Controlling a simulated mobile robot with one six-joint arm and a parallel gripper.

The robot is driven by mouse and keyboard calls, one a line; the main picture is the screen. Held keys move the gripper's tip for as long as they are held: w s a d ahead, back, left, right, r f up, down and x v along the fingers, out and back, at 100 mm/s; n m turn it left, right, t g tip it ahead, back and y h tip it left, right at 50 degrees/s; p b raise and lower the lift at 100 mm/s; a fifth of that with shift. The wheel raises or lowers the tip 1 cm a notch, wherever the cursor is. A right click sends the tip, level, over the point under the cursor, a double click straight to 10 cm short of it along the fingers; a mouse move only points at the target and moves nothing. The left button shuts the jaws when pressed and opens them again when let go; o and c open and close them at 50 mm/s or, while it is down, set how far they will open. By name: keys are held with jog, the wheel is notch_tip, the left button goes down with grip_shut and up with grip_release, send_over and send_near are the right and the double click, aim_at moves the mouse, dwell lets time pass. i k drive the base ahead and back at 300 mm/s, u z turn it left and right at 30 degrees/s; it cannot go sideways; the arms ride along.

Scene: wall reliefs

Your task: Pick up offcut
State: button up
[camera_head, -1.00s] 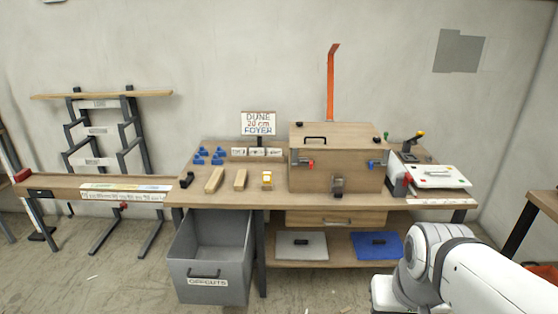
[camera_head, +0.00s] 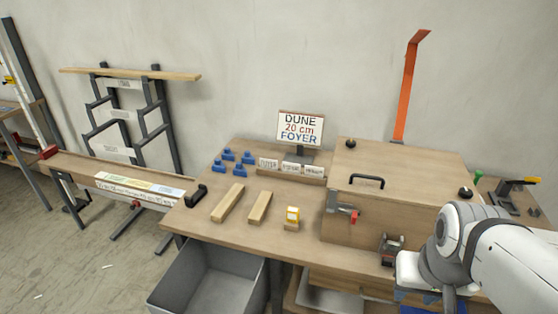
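Two short pale wooden pieces lie side by side on the bench top (camera_head: 200,220). The left piece (camera_head: 228,203) is longer than the right piece (camera_head: 260,207). Either could be the offcut; neither carries a readable label. A grey open bin (camera_head: 225,262) sits below the bench's front edge and looks empty where its inside shows. My white arm enters at the lower right, in front of the bench and right of the wooden pieces. My gripper's fingers do not show.
Several blue blocks (camera_head: 228,155) and a sign (camera_head: 300,128) are behind. A black stop (camera_head: 196,196) is at left. A wooden box (camera_head: 410,195) with handle and red clamp fills the right.

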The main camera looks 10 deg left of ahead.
aim_at(257, 213)
jog(key=u, duration=0.7)
jog(key=i, duration=0.95)
jog(key=u, duration=0.55)
jog(key=k, duration=0.85)
jog(key=u, duration=0.25)
jog(key=i, duration=0.85)
jog(key=z, duration=0.05)
